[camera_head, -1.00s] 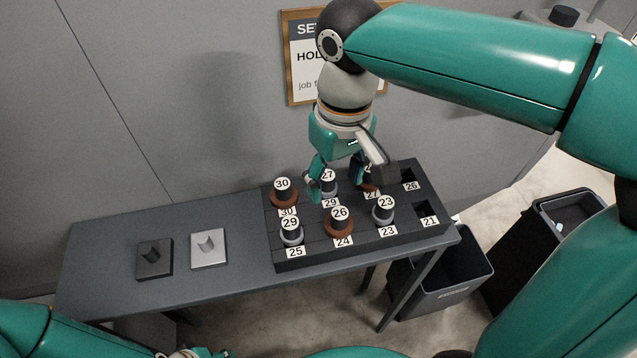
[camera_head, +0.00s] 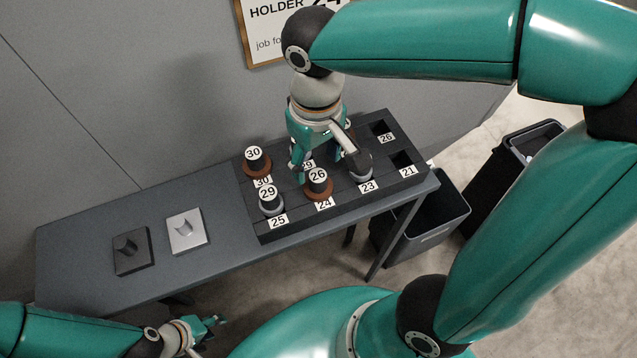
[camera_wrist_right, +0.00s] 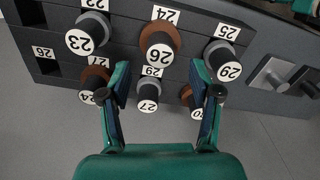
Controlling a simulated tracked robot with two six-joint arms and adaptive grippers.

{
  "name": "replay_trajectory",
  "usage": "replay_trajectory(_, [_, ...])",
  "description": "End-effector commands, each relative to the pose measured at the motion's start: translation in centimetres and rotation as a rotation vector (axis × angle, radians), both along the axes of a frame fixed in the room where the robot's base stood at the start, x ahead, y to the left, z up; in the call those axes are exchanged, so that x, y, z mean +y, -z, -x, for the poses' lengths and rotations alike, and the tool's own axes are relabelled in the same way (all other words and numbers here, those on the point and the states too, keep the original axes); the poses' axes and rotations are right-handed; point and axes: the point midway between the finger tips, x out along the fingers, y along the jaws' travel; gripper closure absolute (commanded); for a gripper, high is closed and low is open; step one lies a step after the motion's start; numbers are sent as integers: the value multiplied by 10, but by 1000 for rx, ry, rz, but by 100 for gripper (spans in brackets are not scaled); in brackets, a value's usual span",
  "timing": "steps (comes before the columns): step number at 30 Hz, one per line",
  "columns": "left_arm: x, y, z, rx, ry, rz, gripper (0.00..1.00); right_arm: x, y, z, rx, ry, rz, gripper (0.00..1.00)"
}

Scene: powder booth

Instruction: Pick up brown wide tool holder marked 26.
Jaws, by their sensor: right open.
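The brown wide holder marked 26 (camera_head: 318,184) stands upright in the front row of the rack, behind the label 24. It also shows in the right wrist view (camera_wrist_right: 163,36), just beyond my fingertips and roughly centred between them. My right gripper (camera_head: 322,166) is open above the rack, close behind this holder; in the wrist view its fingers (camera_wrist_right: 160,94) are spread with nothing clamped. The grey holder marked 27 (camera_wrist_right: 148,97) lies between the fingers in that view. My left gripper (camera_head: 208,328) is low at the left, away from the rack; its jaw opening is unclear.
Grey holders 29 (camera_head: 270,200) and 23 (camera_wrist_right: 88,36) flank holder 26. Brown holder 30 (camera_head: 256,162) stands behind 29. The black rack (camera_head: 400,181) has empty slots at right. Two blocks (camera_head: 187,232) sit on the table's (camera_head: 80,232) left; bins (camera_head: 440,215) stand right.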

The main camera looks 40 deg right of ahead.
Motion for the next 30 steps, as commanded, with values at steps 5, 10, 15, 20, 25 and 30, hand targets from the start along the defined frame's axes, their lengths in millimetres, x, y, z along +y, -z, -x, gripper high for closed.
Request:
replay_trajectory(5, [0,-2,0,0,0,0,60,0,13,2,4,-1,1,37])
replay_trajectory(10, [0,-5,0,0,0,0,60,0,39,4,4,-2,1,37])
replay_trajectory(15, [0,-5,0,0,0,0,60,0,52,3,1,-1,0,37])
replay_trajectory(20, [0,-5,0,0,0,0,60,1,53,3,-1,-2,-1,37])
replay_trajectory(25, [0,-5,0,0,0,0,60,1,53,2,0,-3,0,55])
replay_trajectory(30, [0,-5,0,0,0,0,60,1,53,3,0,-3,0,83])
